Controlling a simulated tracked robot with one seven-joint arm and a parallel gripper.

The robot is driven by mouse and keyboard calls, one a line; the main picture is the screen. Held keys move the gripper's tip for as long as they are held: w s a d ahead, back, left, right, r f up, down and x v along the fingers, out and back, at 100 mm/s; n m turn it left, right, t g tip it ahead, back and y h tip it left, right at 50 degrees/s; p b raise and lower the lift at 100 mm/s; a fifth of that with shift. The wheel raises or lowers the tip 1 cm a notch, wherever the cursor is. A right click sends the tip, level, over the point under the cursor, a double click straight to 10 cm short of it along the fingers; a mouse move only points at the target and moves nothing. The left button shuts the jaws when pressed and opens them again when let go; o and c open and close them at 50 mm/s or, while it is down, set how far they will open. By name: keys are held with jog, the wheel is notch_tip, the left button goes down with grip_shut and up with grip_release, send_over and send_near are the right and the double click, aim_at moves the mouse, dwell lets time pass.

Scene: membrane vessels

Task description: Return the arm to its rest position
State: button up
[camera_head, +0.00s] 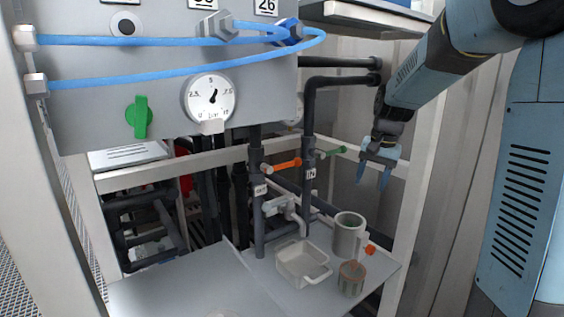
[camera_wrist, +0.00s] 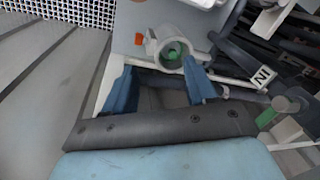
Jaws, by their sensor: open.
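My gripper (camera_head: 373,174) is at the right in the head view, hanging from my blue-grey arm with its two blue fingers pointing down. The fingers are apart with nothing between them. The gripper is in the air above and right of a grey cylindrical vessel (camera_head: 349,235). In the wrist view, the gripper (camera_wrist: 163,90) shows as two blue fingers, spread apart. A white round vessel with green inside (camera_wrist: 174,48) shows beyond the fingertips.
A shelf (camera_head: 262,270) bears a white tray (camera_head: 303,262) and a small brown-topped cup (camera_head: 351,279). Dark pipes with an orange handle (camera_head: 284,165) and a green handle (camera_head: 332,152) stand left of my gripper. A grey panel with a gauge (camera_head: 210,97) and blue hoses is upper left. A frame post (camera_head: 413,200) is close right.

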jog(key=s+r+n+t, duration=0.2)
jog(key=s, duration=1.1)
jog(key=s+r+n+t+h, duration=0.1)
jog(key=s+r+n+t, duration=0.1)
jog(key=s, duration=1.1)
jog(key=shift+s+a+r+n, duration=0.2)
jog(key=shift+a+r+n, duration=0.25)
jog(key=shift+n, duration=0.15)
jog(key=shift+c, duration=1.3)
jog(key=shift+a, duration=0.15)
